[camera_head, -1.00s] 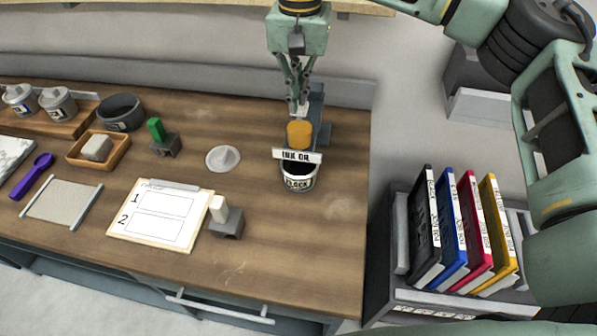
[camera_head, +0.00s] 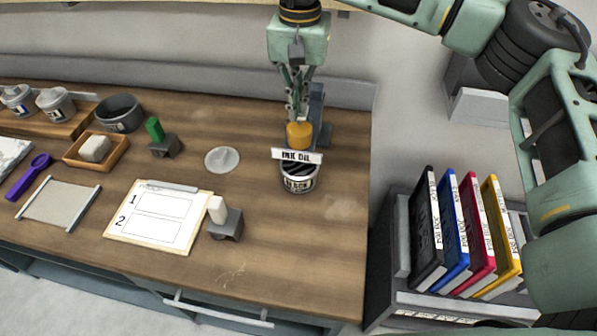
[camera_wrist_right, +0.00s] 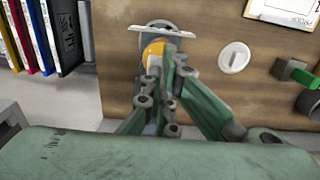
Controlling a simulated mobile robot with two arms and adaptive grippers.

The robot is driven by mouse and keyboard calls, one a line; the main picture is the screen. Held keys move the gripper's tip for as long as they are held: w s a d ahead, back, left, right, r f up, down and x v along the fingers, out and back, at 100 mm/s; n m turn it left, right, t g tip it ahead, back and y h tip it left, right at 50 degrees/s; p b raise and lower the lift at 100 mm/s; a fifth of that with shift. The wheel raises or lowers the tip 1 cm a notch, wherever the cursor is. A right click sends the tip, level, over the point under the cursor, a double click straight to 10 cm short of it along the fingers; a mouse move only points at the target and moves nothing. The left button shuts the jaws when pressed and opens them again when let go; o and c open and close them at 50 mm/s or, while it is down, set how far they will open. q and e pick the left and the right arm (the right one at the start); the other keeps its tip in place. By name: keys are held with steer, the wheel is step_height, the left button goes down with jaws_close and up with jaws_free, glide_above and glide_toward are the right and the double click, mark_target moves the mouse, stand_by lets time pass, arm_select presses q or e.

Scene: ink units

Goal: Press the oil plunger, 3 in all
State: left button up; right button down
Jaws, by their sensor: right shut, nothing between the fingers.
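The oil plunger is an amber knob (camera_head: 299,134) on a grey stand, with a white "INK OIL" label (camera_head: 297,155) in front of it. My right gripper (camera_head: 297,116) points down with its shut, empty fingertips on or just over the top of the knob. In the right wrist view the fingertips (camera_wrist_right: 153,68) overlap the amber knob (camera_wrist_right: 153,50), so exact contact is hard to tell. An open tin (camera_head: 299,181) with dark ink stands under the label. My left gripper is out of view.
A grey round lid (camera_head: 222,159) lies left of the tin. Coloured boxes (camera_head: 465,232) stand in a rack at right. The front right table is clear.

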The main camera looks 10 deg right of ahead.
steer(key=shift+r+p, duration=1)
steer(key=shift+r, duration=0.5)
steer(key=shift+f, duration=0.1)
steer(key=shift+f+b, duration=1.1)
steer(key=shift+f, duration=0.45)
steer(key=shift+r+p, duration=1.1)
steer(key=shift+r, duration=0.5)
steer(key=shift+f, duration=0.1)
